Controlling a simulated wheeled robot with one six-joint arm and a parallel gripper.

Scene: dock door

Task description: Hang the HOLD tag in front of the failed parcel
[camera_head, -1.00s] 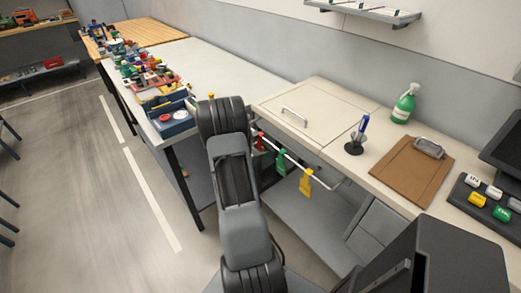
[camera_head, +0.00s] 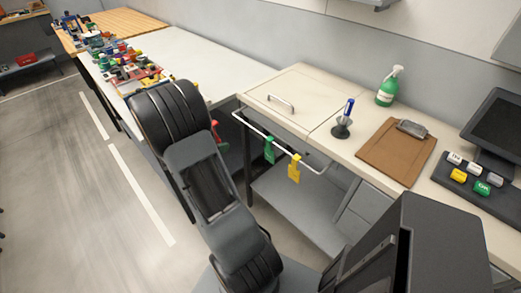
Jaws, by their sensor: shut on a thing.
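A red tag (camera_head: 215,131) shows just right of my arm's upper bend, off to the left of the tag rail. My gripper (camera_head: 221,146) is mostly hidden behind my arm; only a small dark part shows beside the red tag, and it is shut on that tag. A green tag (camera_head: 269,150) and a yellow tag (camera_head: 294,170) hang on the white rail (camera_head: 255,128) under the counter edge. No lettering on the tags is legible, so I cannot read which says HOLD. No parcel can be made out.
The counter (camera_head: 315,100) holds a green spray bottle (camera_head: 387,88), a pen stand (camera_head: 342,127), a clipboard (camera_head: 395,155) and a panel of coloured buttons (camera_head: 475,185). A long white table (camera_head: 200,60) carries many small items at its left edge. The floor at left is clear.

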